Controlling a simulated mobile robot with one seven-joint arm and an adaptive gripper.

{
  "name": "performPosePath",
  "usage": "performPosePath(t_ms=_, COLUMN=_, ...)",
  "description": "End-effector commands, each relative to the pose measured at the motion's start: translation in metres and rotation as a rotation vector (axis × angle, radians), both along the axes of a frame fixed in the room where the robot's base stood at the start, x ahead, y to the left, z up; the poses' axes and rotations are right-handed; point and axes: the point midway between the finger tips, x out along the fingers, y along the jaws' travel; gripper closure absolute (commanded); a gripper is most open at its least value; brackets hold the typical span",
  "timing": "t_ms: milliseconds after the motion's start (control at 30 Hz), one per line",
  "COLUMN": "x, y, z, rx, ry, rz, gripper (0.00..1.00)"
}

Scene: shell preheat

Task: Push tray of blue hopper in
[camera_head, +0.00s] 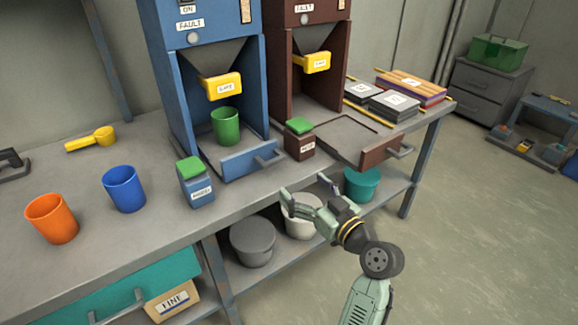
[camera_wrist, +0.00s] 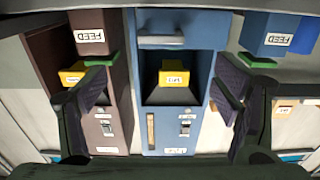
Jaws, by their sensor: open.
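The blue hopper (camera_head: 215,60) stands on the bench with a yellow gate (camera_head: 222,86) under its funnel. Its blue tray (camera_head: 240,160) sticks out in front of the side walls, with a bar handle (camera_head: 268,158) on its front. A green cup (camera_head: 226,126) stands upright toward the back of the tray. My gripper (camera_head: 305,187) is open and empty, in front of the bench edge, below and right of the tray handle and apart from it. In the wrist view the handle (camera_wrist: 161,42) shows between my spread fingers (camera_wrist: 163,92); I cannot make out the cup there.
A blue feed box (camera_head: 197,190) stands left of the tray, a brown feed box (camera_head: 299,145) right of it. The brown hopper's tray (camera_head: 381,149) is pulled out. Orange (camera_head: 52,220) and blue (camera_head: 124,189) cups stand at left. Buckets sit on the shelf below.

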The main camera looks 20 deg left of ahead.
Motion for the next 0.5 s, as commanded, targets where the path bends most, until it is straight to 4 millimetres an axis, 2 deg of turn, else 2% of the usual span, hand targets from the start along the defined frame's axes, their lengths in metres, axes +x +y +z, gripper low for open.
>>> performPosePath(t_ms=167, x=0.007, y=0.012, z=0.001, rx=0.001, ry=0.002, rz=0.004, gripper=0.18)
performPosePath(t_ms=500, x=0.046, y=0.062, z=0.003, rx=0.000, ry=0.001, rz=0.004, gripper=0.18)
